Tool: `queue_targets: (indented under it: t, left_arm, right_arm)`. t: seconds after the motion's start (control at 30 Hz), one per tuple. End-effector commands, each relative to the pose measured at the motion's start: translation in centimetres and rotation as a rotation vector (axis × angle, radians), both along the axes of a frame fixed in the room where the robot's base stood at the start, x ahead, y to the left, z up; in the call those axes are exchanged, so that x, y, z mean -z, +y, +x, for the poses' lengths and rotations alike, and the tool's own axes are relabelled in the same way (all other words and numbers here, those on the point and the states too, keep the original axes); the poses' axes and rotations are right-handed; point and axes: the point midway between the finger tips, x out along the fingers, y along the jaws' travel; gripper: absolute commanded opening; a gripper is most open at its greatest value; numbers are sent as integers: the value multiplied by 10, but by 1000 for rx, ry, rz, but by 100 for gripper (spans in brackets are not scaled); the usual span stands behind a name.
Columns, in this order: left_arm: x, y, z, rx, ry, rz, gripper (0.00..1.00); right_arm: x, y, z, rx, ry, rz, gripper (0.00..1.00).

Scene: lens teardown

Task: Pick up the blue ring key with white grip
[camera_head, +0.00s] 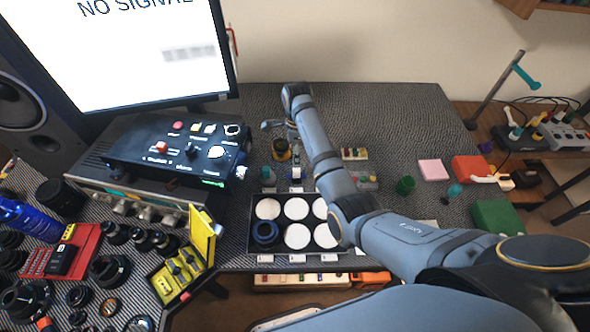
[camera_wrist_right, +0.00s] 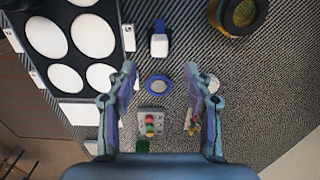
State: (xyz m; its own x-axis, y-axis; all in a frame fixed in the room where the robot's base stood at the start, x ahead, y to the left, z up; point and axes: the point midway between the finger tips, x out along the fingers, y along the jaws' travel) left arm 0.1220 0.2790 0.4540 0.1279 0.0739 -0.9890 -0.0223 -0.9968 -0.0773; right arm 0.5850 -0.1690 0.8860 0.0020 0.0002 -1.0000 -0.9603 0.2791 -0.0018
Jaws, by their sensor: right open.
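The piece that looks like the blue ring key with white grip (camera_wrist_right: 159,44) lies on the patterned mat in the right wrist view, its white block towards me and a blue tip at the top. It also shows in the head view (camera_head: 296,173), just behind the tray. My right gripper (camera_wrist_right: 161,72) is open and empty, its fingers to either side and the key beyond the fingertips. A separate blue ring (camera_wrist_right: 158,85) with a greyish centre shows between the fingers; my arm hides it in the head view. My left gripper is not in view.
A black tray (camera_head: 250,240) with white round pads and a dark blue ring stands in front. An amber-topped dark ring (camera_wrist_right: 238,14) and a small block with coloured buttons (camera_wrist_right: 151,121) are nearby.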

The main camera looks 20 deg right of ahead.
Motion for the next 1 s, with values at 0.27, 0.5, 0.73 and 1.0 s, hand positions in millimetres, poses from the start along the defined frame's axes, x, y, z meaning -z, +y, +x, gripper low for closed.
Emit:
queue_targets:
  t: [0.27, 0.5, 0.73, 1.0]
  left_arm:
    - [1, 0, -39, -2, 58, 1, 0]
    - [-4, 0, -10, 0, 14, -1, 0]
    - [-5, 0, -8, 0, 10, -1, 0]
    - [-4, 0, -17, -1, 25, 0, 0]
  right_arm:
    - [44, 0, -1, -2, 1, 0, 51]
    - [56, 0, -2, -3, 2, 0, 51]
    - [94, 1, -2, -3, 1, 0, 51]
    - [99, 1, -2, -2, -1, 1, 51]
